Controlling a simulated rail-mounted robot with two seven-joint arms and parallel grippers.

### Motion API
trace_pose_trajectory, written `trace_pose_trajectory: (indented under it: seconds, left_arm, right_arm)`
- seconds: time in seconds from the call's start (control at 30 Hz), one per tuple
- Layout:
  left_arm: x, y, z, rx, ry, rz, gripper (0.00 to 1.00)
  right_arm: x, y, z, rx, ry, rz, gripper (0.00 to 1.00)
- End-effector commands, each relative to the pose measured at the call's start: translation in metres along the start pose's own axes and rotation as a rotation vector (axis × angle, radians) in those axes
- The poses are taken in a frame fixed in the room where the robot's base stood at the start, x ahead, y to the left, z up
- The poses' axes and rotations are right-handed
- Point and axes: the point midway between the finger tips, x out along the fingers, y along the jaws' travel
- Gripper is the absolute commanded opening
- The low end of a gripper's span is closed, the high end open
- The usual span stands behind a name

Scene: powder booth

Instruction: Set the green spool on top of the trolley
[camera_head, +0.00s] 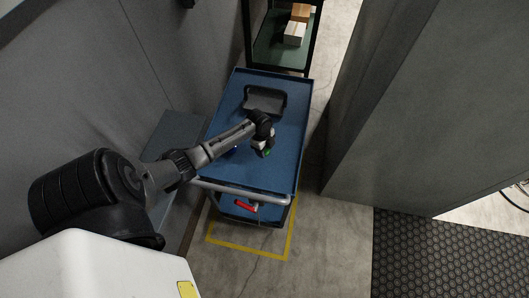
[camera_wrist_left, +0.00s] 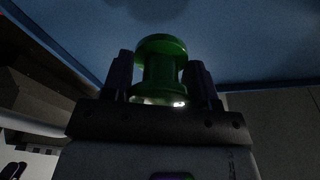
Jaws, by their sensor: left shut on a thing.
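The green spool shows in the left wrist view (camera_wrist_left: 161,72), upright in the picture between the two dark fingers. My left gripper (camera_wrist_left: 162,80) is shut on it. In the head view the left gripper (camera_head: 266,150) is over the top of the blue trolley (camera_head: 286,165), and only a small bit of the green spool (camera_head: 267,153) shows there. I cannot tell whether the spool touches the trolley top. The trolley's blue surface also fills the upper part of the left wrist view (camera_wrist_left: 250,40). My right gripper is not in view.
A dark open tray or toolbox (camera_head: 264,101) stands on the trolley's far part. A red object (camera_head: 246,206) lies on the lower shelf. A dark rack (camera_head: 283,52) with boxes stands behind. Grey walls flank both sides. The trolley top right of my gripper is bare.

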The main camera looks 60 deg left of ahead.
Motion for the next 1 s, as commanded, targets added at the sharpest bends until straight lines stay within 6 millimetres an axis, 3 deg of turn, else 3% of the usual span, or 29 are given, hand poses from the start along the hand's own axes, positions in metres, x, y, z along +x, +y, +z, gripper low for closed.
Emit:
trace_pose_trajectory:
  seconds: [0.37,0.87,0.9,1.0]
  left_arm:
    - [0.037,0.0,0.006,-0.002,0.001,0.0,0.26]
    - [0.044,0.0,0.008,-0.001,0.0,-0.001,0.26]
    - [0.043,0.0,0.008,-0.002,0.0,-0.001,0.57]
    - [0.043,0.0,0.007,-0.002,0.0,-0.001,0.67]
  right_arm:
    - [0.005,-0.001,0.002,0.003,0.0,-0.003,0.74]
    - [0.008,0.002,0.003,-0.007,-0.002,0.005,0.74]
    - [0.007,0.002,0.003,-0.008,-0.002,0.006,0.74]
    - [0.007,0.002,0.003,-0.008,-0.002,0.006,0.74]
